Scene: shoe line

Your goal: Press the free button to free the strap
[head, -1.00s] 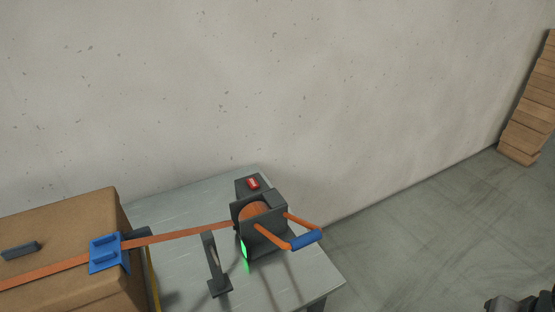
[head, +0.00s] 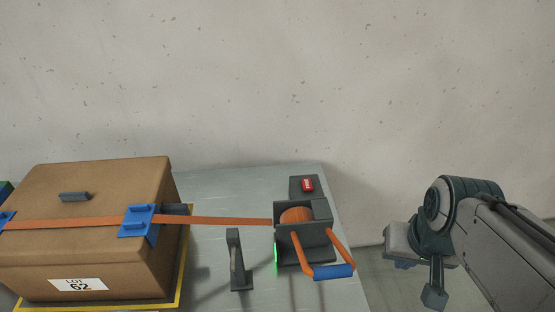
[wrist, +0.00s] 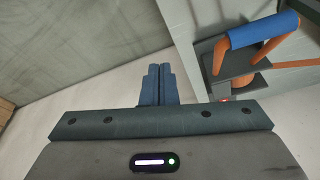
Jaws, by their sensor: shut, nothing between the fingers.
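The red button (head: 307,185) sits on a dark plate at the back right of the metal table, behind the winch. The dark winch (head: 317,248) has an orange drum, orange handle arms and a blue grip; a green light glows on its left side. The orange strap (head: 225,221) runs taut from the winch to the box on the left. My gripper (head: 400,264) is to the right of the table, apart from the button and winch. In the wrist view its blue fingers (wrist: 157,85) are together and empty; the winch handle (wrist: 260,30) shows at right.
A brown box (head: 85,245) with a lot label and blue strap corners stands on the left. A dark upright post (head: 238,262) stands beneath the strap. A concrete wall (head: 300,80) rises behind the table. The space between my gripper and the table is clear.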

